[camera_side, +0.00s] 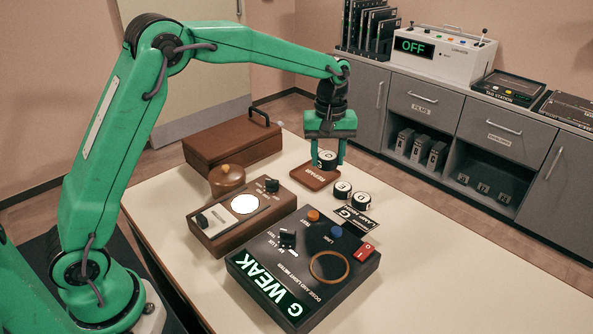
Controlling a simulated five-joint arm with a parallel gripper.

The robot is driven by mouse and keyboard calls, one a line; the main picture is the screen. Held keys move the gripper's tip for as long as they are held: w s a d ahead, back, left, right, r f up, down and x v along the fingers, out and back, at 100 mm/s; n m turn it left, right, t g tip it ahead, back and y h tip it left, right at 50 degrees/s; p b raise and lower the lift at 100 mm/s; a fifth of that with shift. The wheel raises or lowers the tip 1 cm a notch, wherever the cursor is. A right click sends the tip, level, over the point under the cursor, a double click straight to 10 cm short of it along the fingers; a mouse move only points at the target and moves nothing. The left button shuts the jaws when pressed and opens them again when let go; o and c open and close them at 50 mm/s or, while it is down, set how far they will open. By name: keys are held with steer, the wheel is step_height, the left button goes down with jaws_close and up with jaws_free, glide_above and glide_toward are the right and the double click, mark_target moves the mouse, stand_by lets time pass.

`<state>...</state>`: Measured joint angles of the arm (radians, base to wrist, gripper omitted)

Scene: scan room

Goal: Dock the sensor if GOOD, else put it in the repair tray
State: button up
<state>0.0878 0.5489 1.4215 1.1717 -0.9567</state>
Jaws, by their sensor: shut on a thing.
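My gripper (327,163) is shut on a small round black sensor with a pale top (327,155). The fingers partly hide it. It is at the brown repair tray (314,181), marked "REPAIR"; I cannot tell whether it touches the tray. Two similar black round sensors with white lettered tops, a left one (342,188) and a right one (361,200), stand on the table just right of the tray. The black dose and light meter (300,272) has a lit display (274,293) reading "G WEAK". An empty orange ring (329,267) is on its top.
A brown box with a round lit white plate (245,204) stands beside the meter. A wooden domed object (227,179) and a brown case (232,145) are behind it. A lettered card (357,217) lies by the sensors. The table's right side (450,260) is clear.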

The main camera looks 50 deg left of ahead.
steer(key=shift+w+a+f+n, duration=0.1)
steer(key=shift+w+f+n, duration=0.25)
steer(key=shift+w, duration=0.4)
steer(key=shift+w+a+f+n, duration=0.1)
steer(key=shift+w+f+n, duration=0.25)
steer(key=shift+w, duration=0.4)
steer(key=shift+f, duration=0.1)
glide_above(315, 175)
step_height(315, 175, down, 7)
steer(key=shift+r, duration=0.1)
steer(key=shift+d+f, duration=0.1)
steer(key=shift+f, duration=1.95)
steer(key=shift+f, duration=0.15)
steer(key=o, duration=1.1)
